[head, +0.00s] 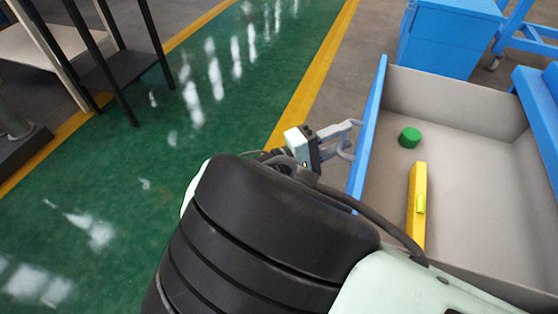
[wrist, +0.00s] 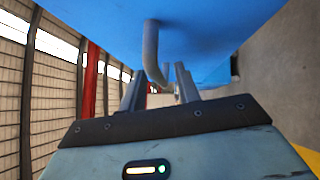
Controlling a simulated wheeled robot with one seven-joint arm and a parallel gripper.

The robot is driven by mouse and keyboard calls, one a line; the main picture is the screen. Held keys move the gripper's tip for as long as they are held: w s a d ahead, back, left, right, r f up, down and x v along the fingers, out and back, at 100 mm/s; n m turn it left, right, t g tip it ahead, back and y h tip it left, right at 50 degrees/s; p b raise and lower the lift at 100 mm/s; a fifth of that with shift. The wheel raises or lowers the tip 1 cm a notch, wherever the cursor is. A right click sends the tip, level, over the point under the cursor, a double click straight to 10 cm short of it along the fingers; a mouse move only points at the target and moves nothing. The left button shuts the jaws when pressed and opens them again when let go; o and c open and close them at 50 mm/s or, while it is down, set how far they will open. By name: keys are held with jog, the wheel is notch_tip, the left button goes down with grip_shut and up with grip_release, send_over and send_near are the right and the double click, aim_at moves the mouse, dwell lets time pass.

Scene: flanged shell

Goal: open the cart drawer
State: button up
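The cart drawer (head: 456,102) stands pulled far out in the head view, its pale grey inside showing. Its blue front panel (head: 367,135) faces my arm on the left; the blue panel (wrist: 190,35) fills the top of the wrist view. A grey bar handle (head: 347,150) sticks out from the panel, and it also shows in the wrist view (wrist: 151,55). My gripper (head: 338,131) is at the handle. In the wrist view its two fingers (wrist: 160,90) are apart with part of the handle between them, and gaps show beside the bar. Firm contact is not visible.
A green cylinder (head: 409,137) and a yellow bar (head: 416,205) lie in the drawer. A blue cabinet (head: 447,38) stands behind it. A dark-framed table (head: 105,70) stands at left. The green floor (head: 215,85) between is clear.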

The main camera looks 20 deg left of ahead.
jog(key=v, duration=1.6)
jog(key=shift+s+a+b, duration=0.15)
jog(key=shift+a+b, duration=0.05)
jog(key=shift+b, duration=0.25)
jog(key=shift+f, duration=0.1)
